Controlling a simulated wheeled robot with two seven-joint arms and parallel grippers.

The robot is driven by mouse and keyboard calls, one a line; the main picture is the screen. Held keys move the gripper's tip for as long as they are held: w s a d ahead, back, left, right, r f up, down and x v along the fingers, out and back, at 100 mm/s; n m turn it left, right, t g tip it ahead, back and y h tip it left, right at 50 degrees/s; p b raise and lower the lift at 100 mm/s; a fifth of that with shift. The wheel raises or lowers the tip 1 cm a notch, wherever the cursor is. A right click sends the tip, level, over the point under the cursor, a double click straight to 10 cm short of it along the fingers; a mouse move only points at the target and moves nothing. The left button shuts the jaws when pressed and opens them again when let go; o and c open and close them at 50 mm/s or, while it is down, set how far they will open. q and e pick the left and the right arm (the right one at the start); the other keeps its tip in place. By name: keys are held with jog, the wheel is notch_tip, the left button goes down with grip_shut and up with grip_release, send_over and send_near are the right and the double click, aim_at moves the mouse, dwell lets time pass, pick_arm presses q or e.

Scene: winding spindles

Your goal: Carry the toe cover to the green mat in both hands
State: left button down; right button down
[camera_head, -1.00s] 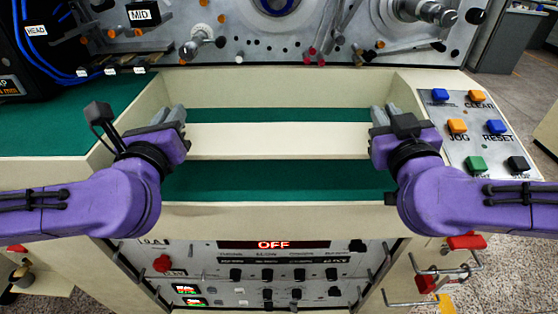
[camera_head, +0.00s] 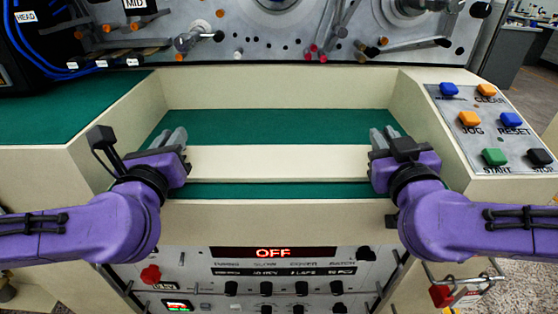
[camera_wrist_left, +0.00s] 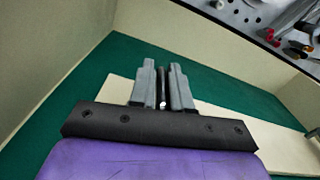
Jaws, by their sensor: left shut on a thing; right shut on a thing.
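The toe cover, a long flat cream panel (camera_head: 278,163), spans level between my two grippers in the head view. My left gripper (camera_head: 178,140) is shut on its left end and my right gripper (camera_head: 382,140) is shut on its right end. In the left wrist view my left gripper's grey fingers (camera_wrist_left: 162,85) are close together, and the cover (camera_wrist_left: 225,130) runs off to the right. Green matting (camera_head: 280,127) shows behind the cover in the cream-walled recess, with a narrow strip in front. I cannot tell the cover's height above it.
Cream walls surround the recess, with a front wall (camera_head: 280,220) close to me. Another green surface (camera_head: 65,115) lies at the left. A button panel (camera_head: 490,125) is at the right. The machine face with spindles (camera_head: 200,38) stands behind.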

pick_arm(q)
jog(key=shift+a+r, duration=0.15)
jog(key=shift+a, duration=0.05)
pick_arm(e)
jog(key=shift+d+r, duration=0.1)
jog(key=shift+d, duration=0.05)
pick_arm(q)
jog(key=c, duration=1.1)
grip_release()
pick_arm(e)
jog(key=c, duration=1.1)
grip_release()
pick_arm(q)
jog(key=shift+s+d, duration=0.1)
pick_arm(e)
jog(key=shift+s, duration=0.1)
pick_arm(q)
notch_tip(320, 180, up, 10)
jog(key=shift+f, duration=0.25)
jog(key=shift+r, duration=0.2)
pick_arm(e)
jog(key=shift+r, duration=0.15)
notch_tip(320, 180, up, 10)
jog(key=shift+f, duration=0.15)
